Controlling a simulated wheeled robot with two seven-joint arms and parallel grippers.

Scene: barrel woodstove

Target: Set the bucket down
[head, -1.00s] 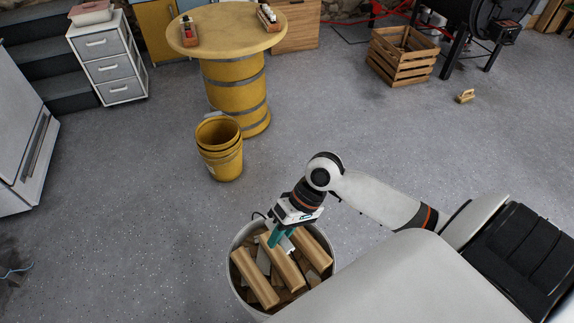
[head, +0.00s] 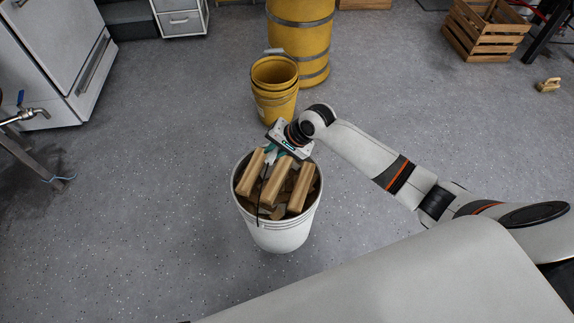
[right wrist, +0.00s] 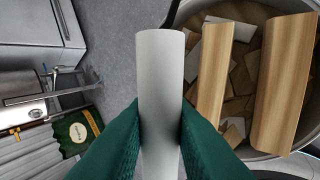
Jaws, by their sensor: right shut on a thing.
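The white bucket (head: 280,237) is filled with split wood pieces (head: 275,185) and stands upright in the middle of the head view. My right gripper (head: 272,152) is at the far side of its rim, shut on the bucket's handle. In the right wrist view, the green fingers (right wrist: 160,125) close on the handle's white round grip (right wrist: 160,75), with the wood and part of the rim beside it. Whether the bucket's base touches the floor cannot be told. My left gripper is not in view.
Yellow nested buckets (head: 275,103) stand just beyond the white bucket, before a yellow barrel (head: 312,45). A wooden crate (head: 485,32) and a small brush (head: 548,85) are at the upper right. A metal tap (head: 22,116) juts in at left. The grey floor (head: 150,200) left of the bucket is clear.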

